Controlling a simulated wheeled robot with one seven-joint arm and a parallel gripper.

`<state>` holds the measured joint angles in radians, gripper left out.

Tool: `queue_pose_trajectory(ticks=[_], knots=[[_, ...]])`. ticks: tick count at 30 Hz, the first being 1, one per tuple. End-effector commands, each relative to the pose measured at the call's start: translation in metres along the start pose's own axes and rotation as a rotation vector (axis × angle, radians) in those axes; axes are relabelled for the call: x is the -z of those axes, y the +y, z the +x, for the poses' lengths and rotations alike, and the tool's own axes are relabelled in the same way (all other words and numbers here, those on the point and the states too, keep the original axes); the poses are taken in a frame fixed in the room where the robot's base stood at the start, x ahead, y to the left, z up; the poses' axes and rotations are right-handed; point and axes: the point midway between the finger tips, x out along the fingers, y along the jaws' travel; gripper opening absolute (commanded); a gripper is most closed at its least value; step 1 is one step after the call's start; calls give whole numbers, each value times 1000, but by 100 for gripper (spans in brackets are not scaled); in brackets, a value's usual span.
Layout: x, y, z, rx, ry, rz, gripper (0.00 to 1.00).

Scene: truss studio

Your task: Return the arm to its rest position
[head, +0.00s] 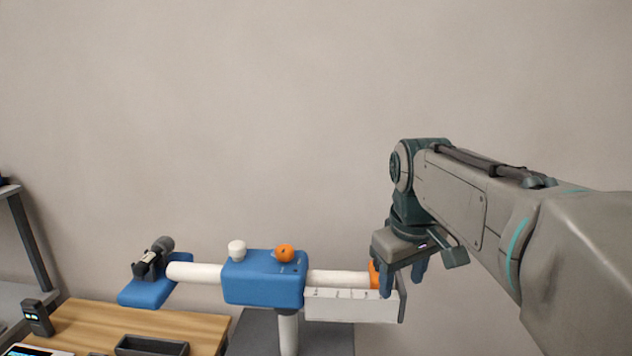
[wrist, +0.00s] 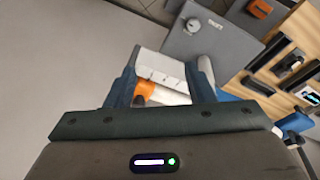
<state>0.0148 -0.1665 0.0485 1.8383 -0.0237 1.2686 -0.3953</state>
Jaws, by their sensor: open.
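My arm reaches in from the right in the head view, bent at the elbow. My gripper (head: 404,276) points down at the right end of a blue and white device (head: 264,277). It is open, with dark blue fingers, and I see nothing held in it. In the wrist view the gripper (wrist: 172,82) shows its two fingers apart, with the device's white tray (wrist: 160,70) and orange end piece (wrist: 144,92) seen between and beyond them. I cannot tell the exact gap between the fingers and the device.
The device has a white knob (head: 237,250), an orange knob (head: 284,253) and a black clamp (head: 153,259) at its left end. A wooden table (head: 92,325) with a dark tray (head: 151,346) stands at lower left. The wall area above is clear.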

Motion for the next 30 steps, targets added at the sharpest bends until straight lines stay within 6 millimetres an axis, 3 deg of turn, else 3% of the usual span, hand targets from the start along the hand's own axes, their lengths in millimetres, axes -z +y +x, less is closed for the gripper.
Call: queue_pose_trajectory(ticks=[1,9,15,21,30], knots=[[-17,-7,8,-4,12,40,49],[-93,-38,57,-16,82,262,49],[-134,-56,89,-13,123,386,49],[-149,-62,102,-9,137,431,49],[-149,-62,102,-9,136,433,49]])
